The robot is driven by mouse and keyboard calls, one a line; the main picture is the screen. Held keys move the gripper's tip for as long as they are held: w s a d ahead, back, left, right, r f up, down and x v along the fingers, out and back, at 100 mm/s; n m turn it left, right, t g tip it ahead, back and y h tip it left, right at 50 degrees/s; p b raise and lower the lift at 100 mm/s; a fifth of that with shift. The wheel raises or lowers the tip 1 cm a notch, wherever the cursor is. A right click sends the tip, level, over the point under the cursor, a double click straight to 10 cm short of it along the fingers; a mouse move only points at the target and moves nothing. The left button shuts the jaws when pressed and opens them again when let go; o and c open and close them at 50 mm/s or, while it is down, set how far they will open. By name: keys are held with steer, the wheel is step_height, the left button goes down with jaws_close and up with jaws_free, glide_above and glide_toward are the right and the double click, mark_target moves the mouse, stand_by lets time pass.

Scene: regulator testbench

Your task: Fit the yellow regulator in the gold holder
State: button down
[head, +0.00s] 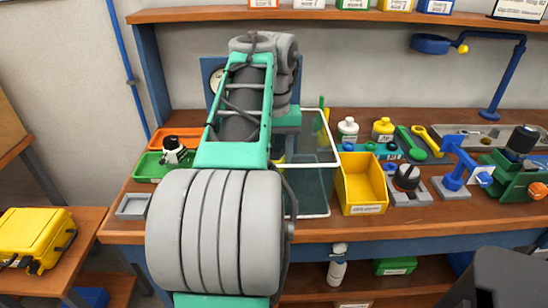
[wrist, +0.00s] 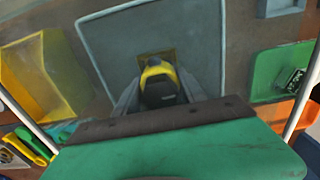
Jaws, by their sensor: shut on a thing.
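The yellow regulator (wrist: 159,70), with a black top, is between the grey fingers of my gripper (wrist: 160,92) in the wrist view. My gripper is shut on it. The gold holder (wrist: 150,56) shows as a small gold square on a grey plate, right behind the regulator and partly covered by it. I cannot tell whether the regulator is inside the holder or above it. In the head view my arm hides the gripper and the holder.
A clear box with a white frame (head: 331,150) surrounds the work spot. A yellow bin (head: 362,188) stands to its right. Green (head: 150,167) and orange trays (head: 178,134) lie to the left, with a small grey tray (head: 133,206) in front. Bottles and tools stand further right.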

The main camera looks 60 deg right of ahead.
steer(key=shift+f+b, duration=0.6)
stand_by(0.4)
steer(key=c, duration=0.6)
jaws_free()
steer(key=shift+o, duration=0.2)
steer(key=o, duration=0.4)
steer(key=shift+o, duration=0.2)
step_height(320, 180, up, 8)
steer(key=p, duration=0.8)
